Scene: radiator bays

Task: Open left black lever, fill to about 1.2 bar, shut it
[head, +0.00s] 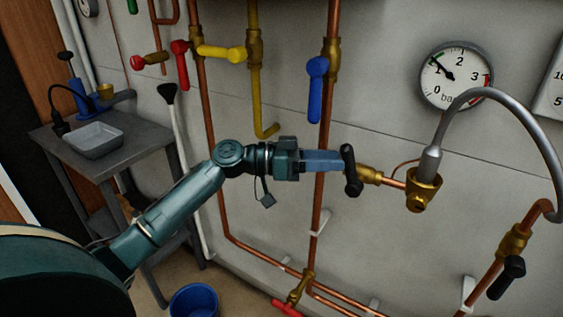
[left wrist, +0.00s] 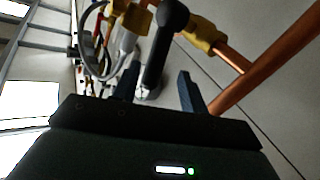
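The left black lever (head: 351,170) sits on a brass valve (head: 371,175) and stands crosswise to the short copper pipe. My left gripper (head: 338,163) is at this lever, coming from the left. In the left wrist view the lever (left wrist: 164,45) lies between the two spread fingers (left wrist: 160,90), with gaps visible beside it; the gripper looks open. The round pressure gauge (head: 456,76) has its needle pointing up-left near a green mark, around 1; the exact value is too small to read. A grey hose (head: 515,103) arches from a brass fitting (head: 424,190). My right gripper is not in view.
Another black lever (head: 507,277) sits lower right. Blue (head: 316,90), yellow (head: 222,53) and red (head: 181,64) levers are above. A bench with a grey tray (head: 94,140) stands left. A blue bucket (head: 194,302) is on the floor.

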